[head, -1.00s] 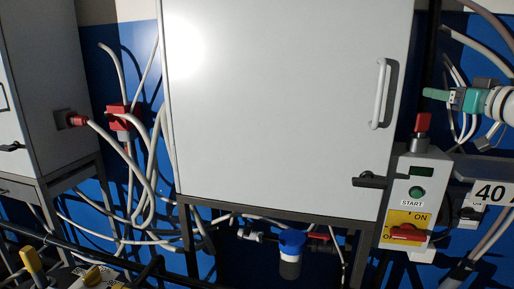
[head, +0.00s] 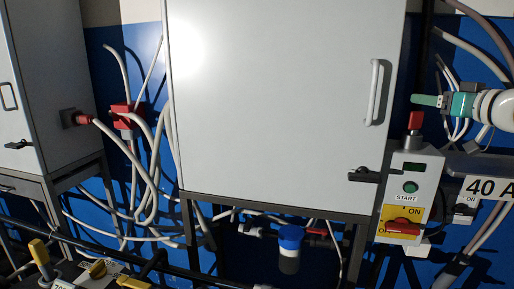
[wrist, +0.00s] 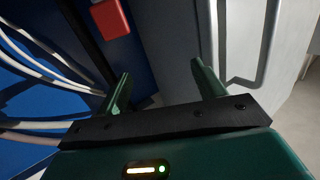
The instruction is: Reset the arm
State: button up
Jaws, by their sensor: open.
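My gripper (wrist: 159,88) is open and empty in the wrist view, its two green fingers apart with nothing between them. In the head view my gripper (head: 416,100) shows at the right edge, its green finger pointing left beside the cabinet's right side. In the head view the two fingers overlap, so the gap is hidden.
A large grey cabinet (head: 270,100) has a white handle (head: 374,93) and a black latch (head: 364,174). A control box (head: 412,185) carries a green START button (head: 410,187) and a red switch (head: 403,225). Cables hang on the blue wall (head: 112,75). Pipes and yellow levers (head: 38,251) are low left.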

jog(key=s+a+f+m+g, duration=0.1)
jog(key=s+a+f+g, duration=0.3)
jog(key=a+f, duration=0.45)
jog(key=s+a+f+m+g, duration=0.1)
jog(key=s+a+f+g, duration=0.2)
jog(key=s+a+f, duration=0.55)
jog(key=s+a+f+g+h, duration=0.2)
jog(key=s+a+f, duration=0.2)
jog(key=s+f, duration=0.4)
jog(key=s+a+f+g+h, duration=0.1)
jog(key=s+a+f+h, duration=0.2)
jog(key=s+f, duration=0.4)
notch_tip(320, 180, down, 2)
jog(key=shift+s+a+f+m+g, duration=0.25)
jog(key=shift+s+a+m+g, duration=0.15)
jog(key=shift+a, duration=0.05)
